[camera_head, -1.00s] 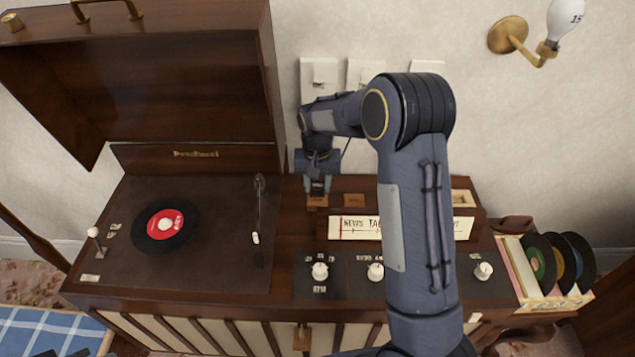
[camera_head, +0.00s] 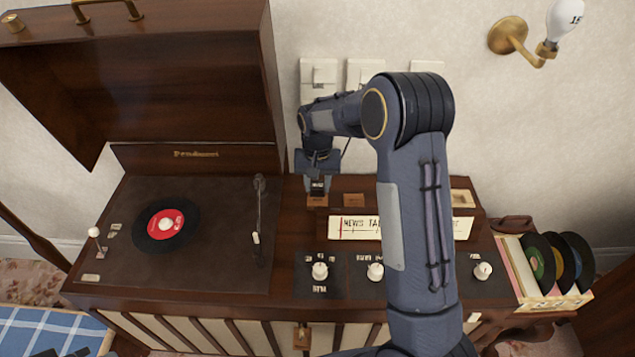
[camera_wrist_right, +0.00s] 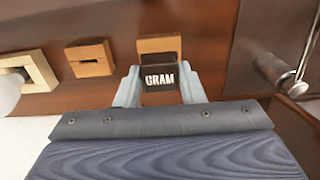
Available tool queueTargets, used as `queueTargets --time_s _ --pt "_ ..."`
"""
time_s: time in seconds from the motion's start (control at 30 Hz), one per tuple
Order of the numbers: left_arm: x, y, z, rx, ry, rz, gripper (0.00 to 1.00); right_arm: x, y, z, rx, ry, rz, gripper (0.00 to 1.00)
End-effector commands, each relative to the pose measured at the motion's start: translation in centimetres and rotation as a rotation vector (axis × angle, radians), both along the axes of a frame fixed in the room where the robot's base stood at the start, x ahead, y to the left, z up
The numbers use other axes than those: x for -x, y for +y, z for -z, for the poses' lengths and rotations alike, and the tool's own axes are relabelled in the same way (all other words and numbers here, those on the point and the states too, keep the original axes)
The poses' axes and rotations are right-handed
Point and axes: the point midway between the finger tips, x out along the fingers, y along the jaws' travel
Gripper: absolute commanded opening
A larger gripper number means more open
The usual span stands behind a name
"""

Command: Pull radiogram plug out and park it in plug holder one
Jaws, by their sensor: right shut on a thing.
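My right gripper (camera_head: 317,184) is shut on a black plug (camera_head: 317,187) marked "GRAM", at the back of the radiogram top. The right wrist view shows the plug (camera_wrist_right: 160,76) between the two grey fingers (camera_wrist_right: 158,88). A small wooden holder block (camera_head: 317,201) lies right at the plug, and it also shows in the wrist view (camera_wrist_right: 160,44). I cannot tell whether the plug is seated in it. A second slotted wooden block (camera_head: 354,200) is to its right and empty. Dark tips at the lower left edge look like my left gripper (camera_head: 92,350); its jaws are unclear.
White wall plates (camera_head: 319,72) are behind my right wrist. The raised lid (camera_head: 190,80) stands left of the gripper, with the tone arm (camera_head: 258,210) nearby. A paper label strip (camera_head: 358,228) and knobs (camera_head: 319,271) are in front. My right forearm covers part of the right side.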

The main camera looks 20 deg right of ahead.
Motion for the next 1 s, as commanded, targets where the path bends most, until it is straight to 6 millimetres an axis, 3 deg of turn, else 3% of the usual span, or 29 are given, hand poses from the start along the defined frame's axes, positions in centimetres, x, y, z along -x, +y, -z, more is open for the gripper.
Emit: queueTargets --time_s 1.0 --pt "0.0 0.0 1.0 0.000 0.000 0.000 0.00 0.0 0.0 1.7 0.000 0.000 0.000 0.00"
